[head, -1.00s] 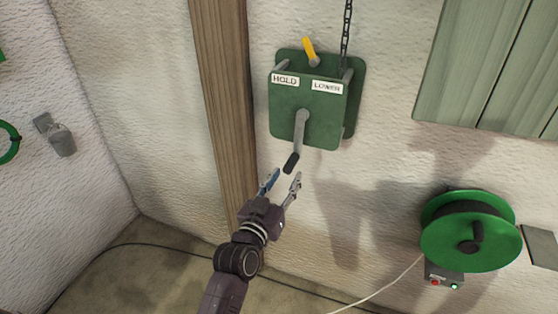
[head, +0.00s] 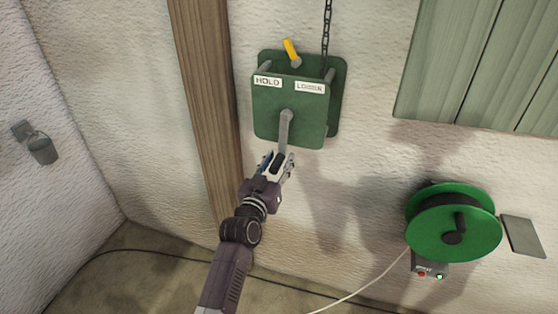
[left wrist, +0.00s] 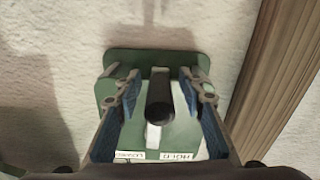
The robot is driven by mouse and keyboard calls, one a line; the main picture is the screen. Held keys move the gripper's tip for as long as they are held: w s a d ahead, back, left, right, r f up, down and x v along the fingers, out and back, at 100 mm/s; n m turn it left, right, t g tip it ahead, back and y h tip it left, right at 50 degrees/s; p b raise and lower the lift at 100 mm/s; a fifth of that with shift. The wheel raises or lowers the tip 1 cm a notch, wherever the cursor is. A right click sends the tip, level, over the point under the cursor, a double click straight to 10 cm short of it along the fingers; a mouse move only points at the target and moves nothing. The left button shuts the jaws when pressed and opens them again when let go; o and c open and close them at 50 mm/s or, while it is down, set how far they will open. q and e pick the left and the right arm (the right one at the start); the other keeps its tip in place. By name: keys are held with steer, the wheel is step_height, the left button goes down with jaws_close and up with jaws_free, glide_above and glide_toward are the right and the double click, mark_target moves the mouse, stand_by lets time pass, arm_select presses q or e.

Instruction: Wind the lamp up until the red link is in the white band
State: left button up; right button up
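The green winch box (head: 290,110) is on the wall, with HOLD and LOWER labels. Its yellow lever (head: 291,50) leans toward the HOLD side. A grey crank (head: 286,126) hangs down from its front, ending in a black grip (left wrist: 160,98). My left gripper (head: 275,165) is open around the grip; in the left wrist view its fingers (left wrist: 160,92) stand on both sides of it, with gaps. A dark chain (head: 327,30) runs up from the box out of view. The lamp, red link and white band are not in view, nor is my right gripper.
A wooden post (head: 205,90) stands close to the left of the box. A green cable reel (head: 455,222) with a small switch box (head: 429,268) is at the lower right. Green boards (head: 475,60) are at the upper right. A grey holder (head: 40,148) hangs on the left wall.

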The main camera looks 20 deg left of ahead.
arm_select(q)
jaws_close()
steer(key=shift+a, duration=0.15)
arm_select(e)
steer(key=shift+a, duration=0.2)
stand_by(0.4)
arm_select(q)
steer(key=shift+a+r+m, duration=0.1)
steer(key=shift+a+m, duration=0.05)
steer(key=shift+m, duration=0.15)
arm_select(e)
steer(key=shift+s+r, duration=0.1)
